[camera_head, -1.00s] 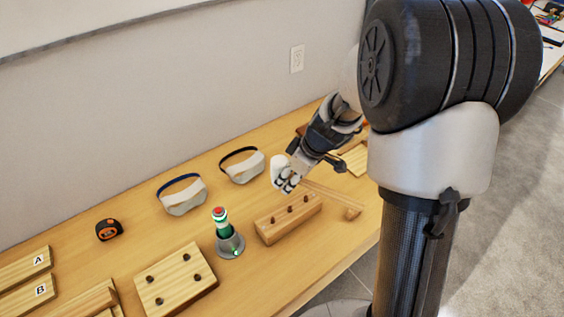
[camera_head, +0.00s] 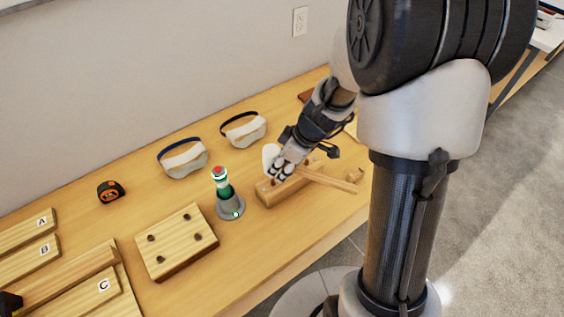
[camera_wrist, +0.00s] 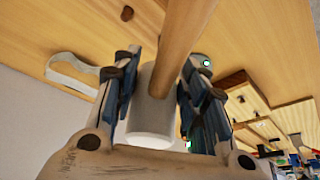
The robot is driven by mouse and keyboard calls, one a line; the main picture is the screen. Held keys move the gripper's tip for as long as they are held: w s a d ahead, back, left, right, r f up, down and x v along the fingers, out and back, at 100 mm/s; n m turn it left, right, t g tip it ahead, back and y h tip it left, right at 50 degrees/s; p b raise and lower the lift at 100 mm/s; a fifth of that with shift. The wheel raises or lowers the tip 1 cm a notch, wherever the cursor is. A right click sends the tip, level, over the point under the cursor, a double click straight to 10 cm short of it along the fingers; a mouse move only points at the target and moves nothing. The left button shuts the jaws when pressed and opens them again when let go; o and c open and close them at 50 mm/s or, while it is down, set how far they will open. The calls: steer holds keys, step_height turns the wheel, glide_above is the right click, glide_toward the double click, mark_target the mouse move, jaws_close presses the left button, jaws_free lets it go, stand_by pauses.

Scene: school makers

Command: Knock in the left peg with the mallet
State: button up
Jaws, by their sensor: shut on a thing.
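My gripper (camera_head: 283,170) is shut on the mallet, just above the left part of the wooden peg block (camera_head: 276,199). The mallet has a white head (camera_head: 268,155) and a wooden handle (camera_head: 335,182) that sticks out to the right over the block. In the wrist view the white head (camera_wrist: 155,105) and the handle (camera_wrist: 190,30) show between the two fingers. The gripper and mallet cover most of the block's top. I cannot clearly make out its left peg or how far it stands up, nor whether the mallet touches it.
A green and grey lamp (camera_head: 228,198) with a red top stands close left of the block. A board with several dark knobs (camera_head: 165,250) lies further left. Goggles (camera_head: 183,158), more goggles (camera_head: 246,130) and a tape measure (camera_head: 110,191) lie behind. A small wooden piece (camera_head: 354,174) lies right.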

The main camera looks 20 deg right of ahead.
stand_by(0.4)
step_height(320, 180, down, 5)
steer(key=b, duration=0.5)
steer(key=shift+f, duration=0.2)
step_height(320, 180, up, 6)
steer(key=p, duration=0.3)
steer(key=shift+f, duration=0.35)
steer(key=shift+f, duration=0.1)
step_height(320, 180, down, 6)
steer(key=b, duration=0.3)
step_height(320, 180, up, 6)
steer(key=p, duration=0.3)
steer(key=shift+f, duration=0.1)
